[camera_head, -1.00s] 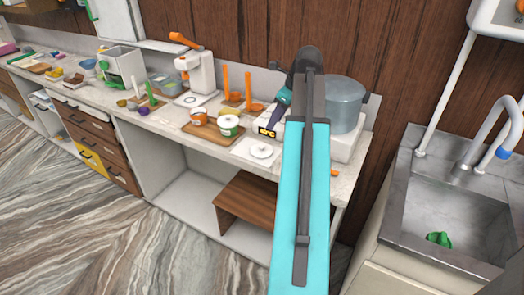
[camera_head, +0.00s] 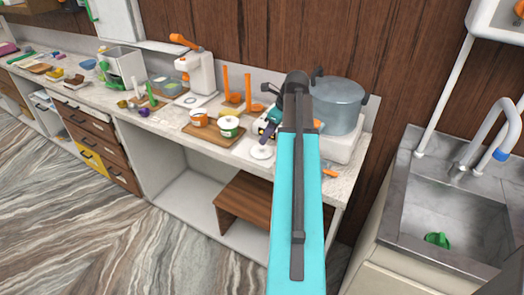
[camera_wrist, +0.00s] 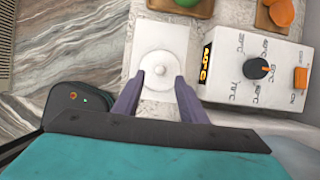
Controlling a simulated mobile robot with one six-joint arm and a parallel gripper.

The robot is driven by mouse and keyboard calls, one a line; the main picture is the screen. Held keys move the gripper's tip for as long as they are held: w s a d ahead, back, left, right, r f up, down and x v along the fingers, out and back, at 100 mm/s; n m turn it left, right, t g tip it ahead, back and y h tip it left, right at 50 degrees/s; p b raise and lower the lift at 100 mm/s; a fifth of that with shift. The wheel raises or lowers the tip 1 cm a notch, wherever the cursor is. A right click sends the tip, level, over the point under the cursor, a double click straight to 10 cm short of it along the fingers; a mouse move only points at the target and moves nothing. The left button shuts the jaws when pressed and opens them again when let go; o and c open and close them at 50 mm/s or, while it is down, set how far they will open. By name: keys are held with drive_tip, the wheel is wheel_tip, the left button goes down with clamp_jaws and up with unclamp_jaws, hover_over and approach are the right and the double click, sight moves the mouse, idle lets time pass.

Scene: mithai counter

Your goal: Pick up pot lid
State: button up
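The pot lid (camera_wrist: 150,62) is a round white disc with a small knob in its middle. I cannot tell whether the fingertips touch the lid.
A white unit with a dial (camera_wrist: 245,85) stands close to the right of the fingers. A grey pot (camera_head: 338,108) stands at the counter's right end. White and green tubs (camera_head: 229,127) sit on a board left of the lid. A sink (camera_head: 447,215) is at far right.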

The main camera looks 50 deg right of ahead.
sight(262, 147)
drive_tip(key=shift+w+f, duration=0.2)
drive_tip(key=shift+f, duration=0.3)
drive_tip(key=shift+f, duration=0.15)
drive_tip(key=shift+p+x, duration=1)
drive_tip(key=shift+x, duration=1.5)
clamp_jaws()
